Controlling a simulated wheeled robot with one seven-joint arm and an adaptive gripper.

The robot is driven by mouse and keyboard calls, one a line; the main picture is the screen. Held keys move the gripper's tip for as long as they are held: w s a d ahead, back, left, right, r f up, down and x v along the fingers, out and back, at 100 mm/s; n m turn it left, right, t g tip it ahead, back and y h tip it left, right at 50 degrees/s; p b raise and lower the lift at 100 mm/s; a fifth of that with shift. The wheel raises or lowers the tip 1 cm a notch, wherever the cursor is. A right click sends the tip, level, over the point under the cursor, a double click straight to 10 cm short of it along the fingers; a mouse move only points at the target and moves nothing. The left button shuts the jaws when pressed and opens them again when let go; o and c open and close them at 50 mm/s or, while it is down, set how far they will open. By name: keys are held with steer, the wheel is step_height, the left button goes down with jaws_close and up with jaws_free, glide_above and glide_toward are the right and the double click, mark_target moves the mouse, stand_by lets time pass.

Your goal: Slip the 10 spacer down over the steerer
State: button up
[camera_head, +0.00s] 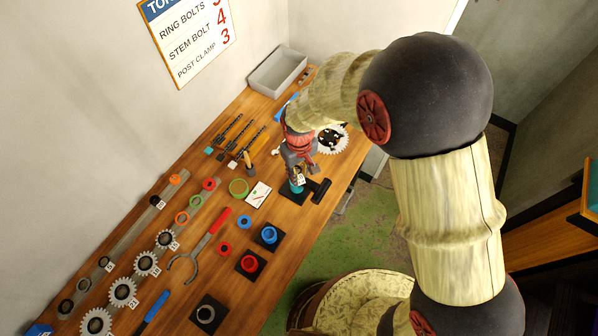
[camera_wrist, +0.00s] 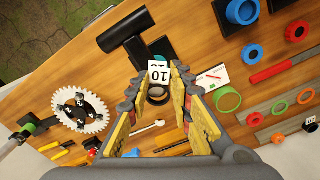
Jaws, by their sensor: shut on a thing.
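My gripper (camera_head: 299,166) is over the right part of the bench. In the wrist view its yellow-padded fingers (camera_wrist: 158,82) stand on both sides of a dark ring, the 10 spacer (camera_wrist: 158,95), with a white "10" tag. The tag also marks the spacer in the head view (camera_head: 299,179). A teal piece (camera_head: 296,188) shows just below the tag, at the black T-shaped stand (camera_head: 321,190). The stand also shows beyond the fingertips in the wrist view (camera_wrist: 125,33). The steerer is mostly hidden by the gripper and spacer; I cannot tell whether the ring is around it.
A toothed chainring (camera_head: 332,139) lies behind the gripper. A green ring (camera_head: 239,187), a white card (camera_head: 258,194) and a blue cup on a black pad (camera_head: 269,235) lie to the left. Several sprockets, rings and tools fill the bench's left. A grey bin (camera_head: 277,73) stands at the back.

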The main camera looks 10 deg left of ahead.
jaws_close()
steer(key=shift+s+a+r+n, duration=0.1)
steer(key=shift+s+r+n, duration=0.3)
steer(key=shift+n, duration=0.1)
stand_by(0.4)
steer(key=shift+s+a, duration=0.1)
steer(key=shift+s, duration=0.25)
stand_by(0.4)
steer(key=shift+o, duration=0.2)
jaws_free()
steer(key=shift+o, duration=1.3)
step_height(320, 180, up, 12)
